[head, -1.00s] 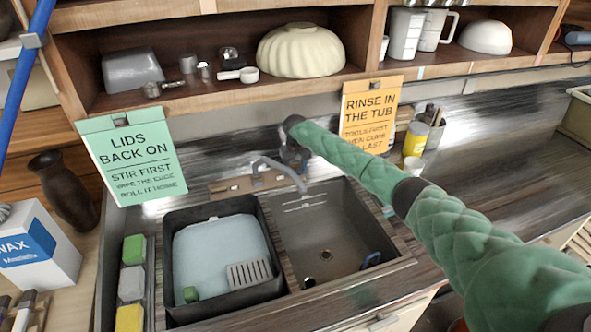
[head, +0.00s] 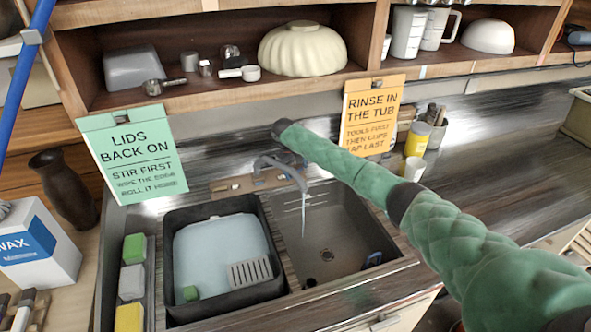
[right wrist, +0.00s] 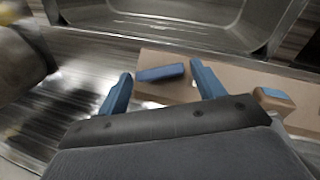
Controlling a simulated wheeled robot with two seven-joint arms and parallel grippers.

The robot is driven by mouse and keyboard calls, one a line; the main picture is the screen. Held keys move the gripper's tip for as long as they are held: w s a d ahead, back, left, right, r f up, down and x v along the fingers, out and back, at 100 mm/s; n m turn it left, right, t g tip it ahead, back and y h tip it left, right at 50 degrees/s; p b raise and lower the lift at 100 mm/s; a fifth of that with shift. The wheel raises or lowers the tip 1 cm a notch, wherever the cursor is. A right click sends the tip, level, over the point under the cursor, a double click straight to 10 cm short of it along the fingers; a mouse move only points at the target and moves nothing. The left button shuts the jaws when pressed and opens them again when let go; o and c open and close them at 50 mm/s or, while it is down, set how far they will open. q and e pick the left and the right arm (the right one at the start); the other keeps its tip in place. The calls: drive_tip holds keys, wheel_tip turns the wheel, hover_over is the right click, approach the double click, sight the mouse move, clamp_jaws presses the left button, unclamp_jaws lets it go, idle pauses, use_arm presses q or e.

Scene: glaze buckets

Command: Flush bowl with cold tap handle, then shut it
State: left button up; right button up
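The grey tap (head: 268,162) stands on a brown deck (head: 232,185) behind the sink. A thin stream of water (head: 303,215) falls from its spout into the grey sink bowl (head: 335,228). A blue handle (right wrist: 160,73) on the deck (right wrist: 235,82) lies between and just beyond the fingertips; contact cannot be told. My left gripper is not in view.
A black tub (head: 183,222) of pale water fills the left sink side. Two signs, green (head: 133,155) and orange (head: 370,115), hang from the shelf (head: 215,92). The right counter is mostly clear.

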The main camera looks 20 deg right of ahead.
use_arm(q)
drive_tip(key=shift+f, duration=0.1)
use_arm(e)
drive_tip(key=shift+o, duration=0.3)
drive_tip(key=shift+a+r, duration=0.1)
drive_tip(key=shift+r, duration=0.1)
drive_tip(key=b+v, duration=0.2)
drive_tip(key=v, duration=0.1)
drive_tip(key=shift+r+b, duration=0.3)
drive_tip(key=shift+b, duration=0.05)
drive_tip(key=b+v, duration=0.1)
drive_tip(key=v, duration=0.2)
drive_tip(key=shift+a, duration=0.1)
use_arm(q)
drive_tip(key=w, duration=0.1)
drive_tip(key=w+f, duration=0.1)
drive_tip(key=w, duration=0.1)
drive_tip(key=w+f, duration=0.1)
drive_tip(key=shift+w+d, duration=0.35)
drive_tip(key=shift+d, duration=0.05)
use_arm(e)
drive_tip(key=shift+r, duration=0.35)
drive_tip(key=shift+s, duration=0.1)
